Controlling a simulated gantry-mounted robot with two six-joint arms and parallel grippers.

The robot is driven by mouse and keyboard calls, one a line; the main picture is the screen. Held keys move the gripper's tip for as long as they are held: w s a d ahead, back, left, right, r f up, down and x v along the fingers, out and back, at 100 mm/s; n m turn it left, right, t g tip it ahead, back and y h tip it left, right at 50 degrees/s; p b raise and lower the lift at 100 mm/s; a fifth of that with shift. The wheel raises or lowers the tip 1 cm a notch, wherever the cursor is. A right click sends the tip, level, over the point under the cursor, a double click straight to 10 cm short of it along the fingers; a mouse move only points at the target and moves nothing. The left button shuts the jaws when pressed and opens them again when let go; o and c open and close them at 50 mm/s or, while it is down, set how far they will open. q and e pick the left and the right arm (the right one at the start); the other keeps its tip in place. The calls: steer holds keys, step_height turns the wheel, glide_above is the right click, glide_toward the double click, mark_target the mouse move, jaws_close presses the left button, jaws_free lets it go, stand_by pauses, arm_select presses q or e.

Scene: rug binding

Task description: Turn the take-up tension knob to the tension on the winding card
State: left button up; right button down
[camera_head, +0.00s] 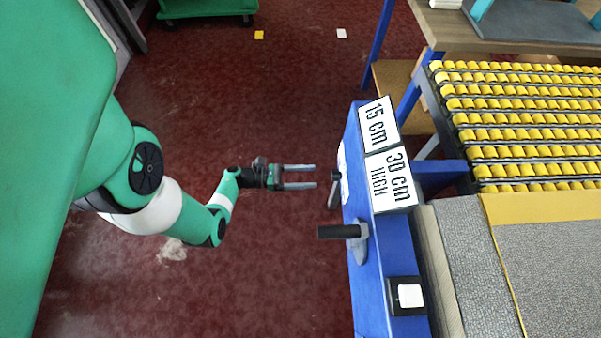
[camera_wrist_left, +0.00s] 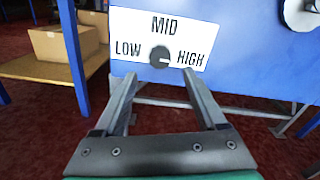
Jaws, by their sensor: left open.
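The tension knob (camera_wrist_left: 160,56) is a small dark round knob on a white dial plate (camera_wrist_left: 163,25) marked LOW, MID and HIGH. A pale mark on the knob appears to point right, toward HIGH. Of the cards on the blue machine, one (camera_head: 378,124) reads "15 cm" and the other (camera_head: 390,179) reads "30 cm HIGH". My left gripper (camera_head: 313,176) is open and empty, with its fingers pointing at the machine's side. In the left wrist view its fingertips (camera_wrist_left: 160,73) are spread either side of the knob's line, apparently short of it. My right gripper is not in view.
A black-handled crank (camera_head: 340,232) sticks out from the blue machine (camera_head: 375,260), close to my left gripper. A white switch (camera_head: 410,296) sits nearer. Yellow rollers (camera_head: 530,120) and a grey rug (camera_head: 565,270) lie right. Open red floor (camera_head: 270,90) surrounds my left arm.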

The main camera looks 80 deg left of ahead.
arm_select(q)
steer(key=s, duration=0.4)
steer(key=shift+s+a, duration=0.15)
steer(key=shift+s, duration=0.1)
